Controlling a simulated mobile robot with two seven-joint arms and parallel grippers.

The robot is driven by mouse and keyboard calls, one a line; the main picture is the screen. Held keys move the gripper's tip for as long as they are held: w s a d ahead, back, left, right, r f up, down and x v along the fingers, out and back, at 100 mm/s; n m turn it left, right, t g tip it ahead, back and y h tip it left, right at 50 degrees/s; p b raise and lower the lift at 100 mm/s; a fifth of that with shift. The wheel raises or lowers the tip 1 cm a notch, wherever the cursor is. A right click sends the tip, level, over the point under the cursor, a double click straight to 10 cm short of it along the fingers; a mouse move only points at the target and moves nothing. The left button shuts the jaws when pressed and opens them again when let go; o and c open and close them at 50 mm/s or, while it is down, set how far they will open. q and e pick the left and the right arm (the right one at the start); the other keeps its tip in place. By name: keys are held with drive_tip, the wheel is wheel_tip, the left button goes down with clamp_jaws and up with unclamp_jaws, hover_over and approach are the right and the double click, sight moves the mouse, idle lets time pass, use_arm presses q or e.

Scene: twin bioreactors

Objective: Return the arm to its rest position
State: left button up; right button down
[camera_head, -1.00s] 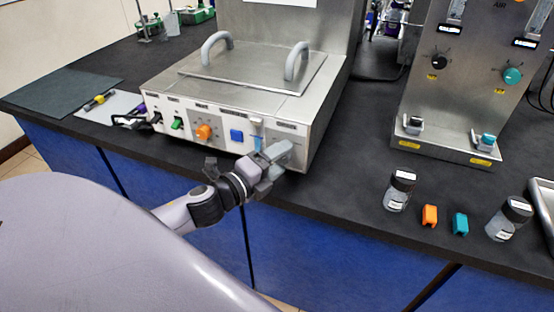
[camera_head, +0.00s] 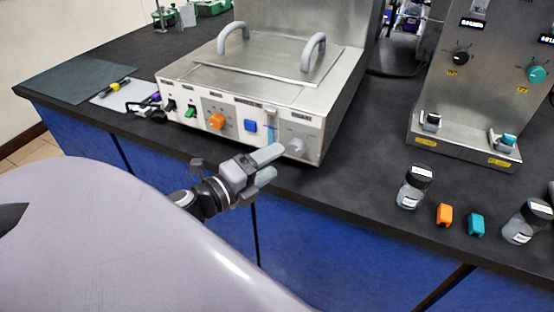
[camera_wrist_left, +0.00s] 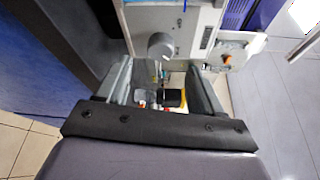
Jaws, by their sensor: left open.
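My left gripper (camera_head: 269,164) is open and empty, just in front of the control panel of the steel bath unit (camera_head: 250,112). Its two grey fingers point right, over the bench's front edge. A round grey knob (camera_head: 296,146) at the panel's right end shows clear of the fingers in the head view. In the left wrist view the open fingers (camera_wrist_left: 160,78) frame a gap, with the grey knob (camera_wrist_left: 160,46) beyond it and nothing held. My right gripper is not in view.
On the bench (camera_head: 350,190) to the right stand two black-capped bottles (camera_head: 413,187) (camera_head: 526,221), an orange clip (camera_head: 444,214) and a teal clip (camera_head: 476,224). A steel control tower (camera_head: 480,90) rises behind them. A dark mat (camera_head: 65,82) lies far left.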

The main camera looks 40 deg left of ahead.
use_arm(q)
drive_tip(key=shift+s, duration=0.35)
idle(0.4)
drive_tip(key=s+d+f+n+g, duration=0.2)
drive_tip(key=s+d+f+n, duration=0.1)
drive_tip(key=f+n, duration=0.3)
drive_tip(key=s+d+f+n+g, duration=0.2)
drive_tip(key=s+d+f+n, duration=0.2)
drive_tip(key=f+n, duration=0.3)
drive_tip(key=s+d+f+n+g, duration=0.2)
drive_tip(key=s+d+f+n, duration=0.2)
drive_tip(key=f, duration=0.5)
drive_tip(key=n, duration=0.2)
drive_tip(key=shift+n, duration=0.4)
